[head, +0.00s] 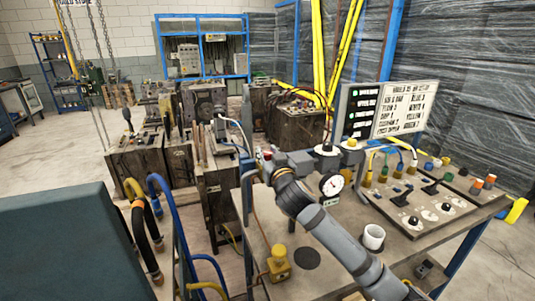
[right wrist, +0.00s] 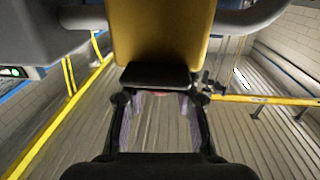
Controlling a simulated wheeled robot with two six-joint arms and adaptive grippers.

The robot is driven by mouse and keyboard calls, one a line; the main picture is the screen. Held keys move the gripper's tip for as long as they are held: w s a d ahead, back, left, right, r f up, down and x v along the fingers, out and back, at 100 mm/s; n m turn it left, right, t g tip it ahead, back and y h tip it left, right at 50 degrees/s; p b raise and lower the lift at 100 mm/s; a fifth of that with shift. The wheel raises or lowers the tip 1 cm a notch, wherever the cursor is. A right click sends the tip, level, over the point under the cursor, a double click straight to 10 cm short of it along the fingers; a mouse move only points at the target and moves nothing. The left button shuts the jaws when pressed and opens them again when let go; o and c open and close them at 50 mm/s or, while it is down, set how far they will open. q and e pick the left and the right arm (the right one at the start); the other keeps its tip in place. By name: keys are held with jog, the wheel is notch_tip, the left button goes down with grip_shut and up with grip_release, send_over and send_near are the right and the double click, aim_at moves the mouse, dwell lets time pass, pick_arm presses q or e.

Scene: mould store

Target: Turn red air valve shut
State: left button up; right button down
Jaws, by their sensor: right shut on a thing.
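The red air valve (head: 267,155) shows as a small patch of red at the left end of the bench, mostly hidden by my right gripper (head: 262,164). My right arm reaches across the bench from the lower right to it. In the right wrist view my right gripper (right wrist: 160,104) has a finger on each side of a small reddish part (right wrist: 160,94), under a dark block and a large yellow body (right wrist: 160,35). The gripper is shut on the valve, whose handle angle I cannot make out. My left gripper is not in view.
Blue hoses (head: 163,200) hang at the left. Heavy mould blocks (head: 210,105) crowd behind. Open floor lies at the far left.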

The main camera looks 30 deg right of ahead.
jog(key=shift+m+h, duration=0.3)
jog(key=shift+h, duration=0.1)
jog(key=m+g+h, duration=0.1)
jog(key=m+h+b, duration=0.1)
jog(key=shift+w+a+f+g+h+b, duration=0.1)
jog(key=shift+f+g+h+b, duration=0.05)
jog(key=shift+g+h+b, duration=0.2)
jog(key=shift+m+g+h+b, duration=0.6)
jog(key=shift+m+g+h, duration=0.2)
jog(key=shift+h, duration=0.35)
jog(key=m+g+h+b, duration=0.2)
jog(key=g, duration=0.1)
jog(key=shift+m+h+b, duration=0.3)
jog(key=shift+h+b, duration=0.05)
jog(key=shift+h, duration=0.05)
jog(key=shift+m+g+h+b, duration=0.6)
jog(key=shift+m+g, duration=0.1)
jog(key=shift+g, duration=0.15)
jog(key=shift+r, duration=0.2)
jog(key=c, duration=1)
grip_release()
